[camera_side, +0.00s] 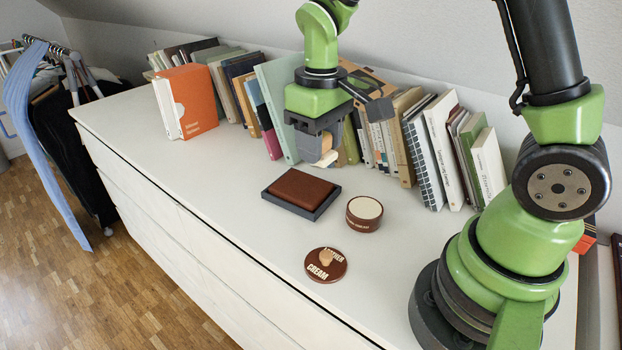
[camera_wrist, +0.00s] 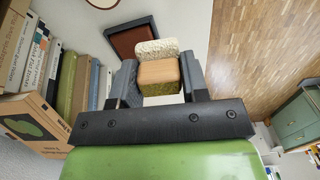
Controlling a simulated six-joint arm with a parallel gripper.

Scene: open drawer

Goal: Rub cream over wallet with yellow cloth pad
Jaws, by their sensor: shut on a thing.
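My gripper (camera_side: 322,152) is shut on the yellow cloth pad (camera_wrist: 158,72), a block with a wood-coloured back and a pale, textured face. It holds the pad in the air above and behind the wallet, apart from it. The brown wallet (camera_side: 301,186) lies flat in a dark shallow tray (camera_side: 318,214); part of it also shows in the wrist view (camera_wrist: 124,40), beyond the pad. The round cream tin (camera_side: 365,213) stands open right of the tray, with pale cream filling its top.
A row of upright books (camera_side: 440,150) lines the back of the white dresser (camera_side: 240,215), close behind my gripper. An orange box file (camera_side: 190,100) stands at the left. The dresser top is clear left of the tray. A clothes rack stands at far left.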

